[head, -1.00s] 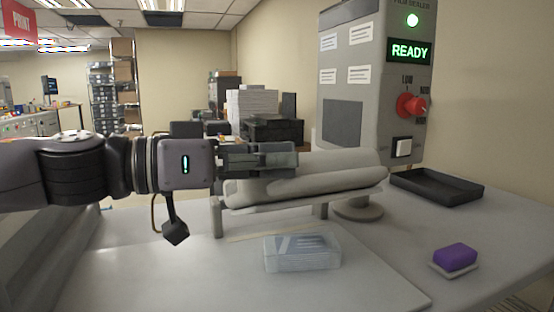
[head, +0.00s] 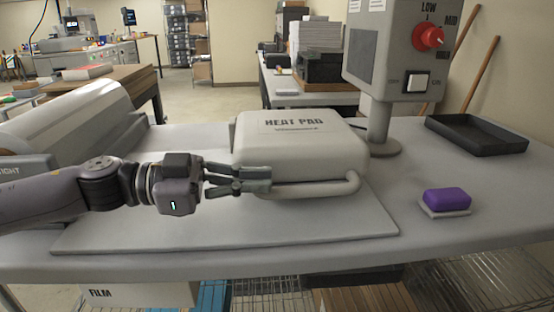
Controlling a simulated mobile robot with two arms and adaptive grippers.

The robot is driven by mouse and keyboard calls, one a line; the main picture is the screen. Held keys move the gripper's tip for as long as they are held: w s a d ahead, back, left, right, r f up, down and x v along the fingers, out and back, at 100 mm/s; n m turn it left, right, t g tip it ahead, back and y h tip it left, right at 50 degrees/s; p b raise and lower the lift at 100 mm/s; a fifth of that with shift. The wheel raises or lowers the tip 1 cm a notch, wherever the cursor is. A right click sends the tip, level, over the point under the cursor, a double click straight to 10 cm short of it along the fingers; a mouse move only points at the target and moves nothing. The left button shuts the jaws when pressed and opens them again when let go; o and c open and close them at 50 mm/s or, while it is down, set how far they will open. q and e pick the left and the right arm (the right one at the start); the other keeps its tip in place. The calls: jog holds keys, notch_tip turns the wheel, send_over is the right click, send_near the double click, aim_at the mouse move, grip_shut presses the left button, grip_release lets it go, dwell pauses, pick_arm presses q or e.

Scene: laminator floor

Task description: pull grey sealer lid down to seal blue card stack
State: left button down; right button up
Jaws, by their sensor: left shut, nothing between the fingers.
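The grey sealer lid (head: 298,145), marked "HEAT PAD", lies lowered and about level over the light base plate (head: 300,232). Its bar handle (head: 320,187) runs along the front edge. My left gripper (head: 268,180) is shut at the left part of this handle, close to or touching it, with nothing seen between the fingers. The card stack is not visible; the lid covers the middle of the plate. My right gripper is not in view.
A black tray (head: 478,134) and a purple block (head: 447,199) on a pale holder are at right. A large film roll (head: 75,122) lies left. The plate's front is clear.

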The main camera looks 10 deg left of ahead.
pick_arm(q)
jog(key=shift+a+f, duration=0.1)
jog(key=shift+f, duration=0.65)
jog(key=shift+s+f, duration=0.2)
jog(key=shift+f, duration=0.1)
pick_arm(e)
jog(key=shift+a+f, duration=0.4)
pick_arm(q)
jog(key=shift+a, duration=0.15)
jog(key=shift+t, duration=0.3)
jog(key=v, duration=0.7)
jog(key=shift+w+a+r, duration=0.15)
jog(key=shift+w+r, duration=0.1)
jog(key=shift+w, duration=0.15)
jog(key=shift+m, duration=0.3)
jog(key=s+a, duration=0.1)
jog(key=a, duration=0.1)
jog(key=s+a+r, duration=0.1)
jog(key=a, duration=0.1)
jog(key=shift+s+r, duration=0.1)
jog(key=shift+s, duration=0.1)
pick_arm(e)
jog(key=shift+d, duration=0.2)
